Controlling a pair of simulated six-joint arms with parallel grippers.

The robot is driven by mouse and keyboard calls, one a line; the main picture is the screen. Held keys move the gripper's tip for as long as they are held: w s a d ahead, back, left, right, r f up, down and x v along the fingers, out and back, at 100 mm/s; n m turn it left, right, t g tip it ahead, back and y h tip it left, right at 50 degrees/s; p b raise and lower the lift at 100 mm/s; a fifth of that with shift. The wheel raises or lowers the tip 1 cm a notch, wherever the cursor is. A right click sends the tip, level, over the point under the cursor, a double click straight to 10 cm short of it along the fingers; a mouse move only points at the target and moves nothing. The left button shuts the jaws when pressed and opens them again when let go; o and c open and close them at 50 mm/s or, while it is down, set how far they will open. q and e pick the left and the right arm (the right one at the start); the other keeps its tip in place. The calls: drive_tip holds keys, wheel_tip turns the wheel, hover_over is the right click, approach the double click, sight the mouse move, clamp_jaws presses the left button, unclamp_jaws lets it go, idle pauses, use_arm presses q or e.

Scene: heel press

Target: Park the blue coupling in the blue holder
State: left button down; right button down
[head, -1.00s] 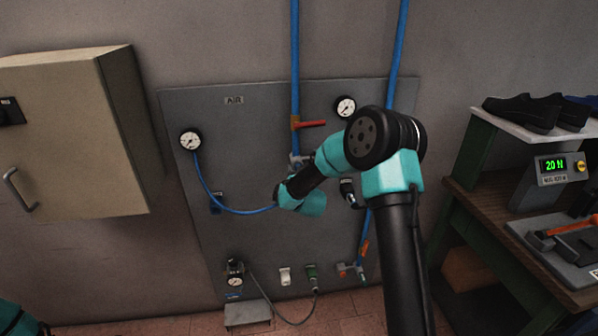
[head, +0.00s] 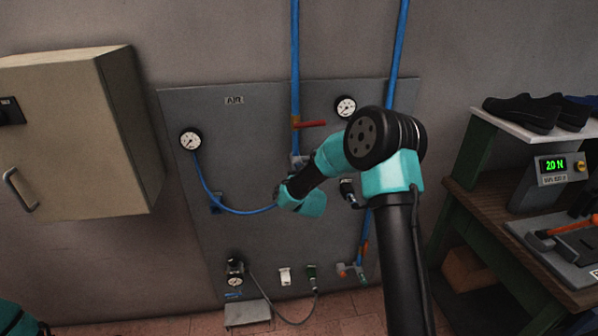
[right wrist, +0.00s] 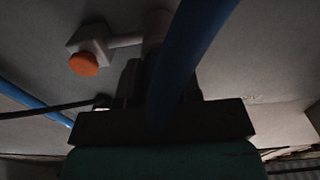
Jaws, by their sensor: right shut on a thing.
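My right gripper (right wrist: 163,108) is shut around the end of a blue hose (right wrist: 195,50), which crosses the right wrist view from the top. The blue coupling is hidden in or behind the jaws. In the head view my right wrist hangs in front of the middle of the grey panel and hides the fingertips. The blue hose (head: 236,211) curves from the left gauge to that wrist. A small dark blue bracket (head: 216,203), seemingly the blue holder, is on the panel left of the wrist, close to the hose. My left gripper is out of view.
The grey panel (head: 250,150) carries gauges, blue pipes (head: 295,60) and a red-handled valve (head: 311,124). A beige cabinet (head: 60,140) juts out at left; a workbench (head: 490,215) stands at right.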

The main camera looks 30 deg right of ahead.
drive_tip(key=shift+r, duration=0.2)
drive_tip(key=shift+v, duration=2.75)
drive_tip(key=shift+s+f, duration=0.15)
drive_tip(key=shift+s, duration=0.05)
drive_tip(key=shift+s+a, duration=0.15)
drive_tip(key=shift+s, duration=0.15)
drive_tip(key=shift+a, duration=0.1)
drive_tip(key=w+a+f, duration=0.3)
drive_tip(key=a+f, duration=0.3)
drive_tip(key=a, duration=0.4)
drive_tip(key=w+a+f, duration=0.3)
drive_tip(key=a+f, duration=0.3)
drive_tip(key=a, duration=0.4)
drive_tip(key=w+a+f, duration=0.3)
drive_tip(key=a+f, duration=0.3)
drive_tip(key=a, duration=0.4)
drive_tip(key=shift+w, duration=0.35)
idle(2.3)
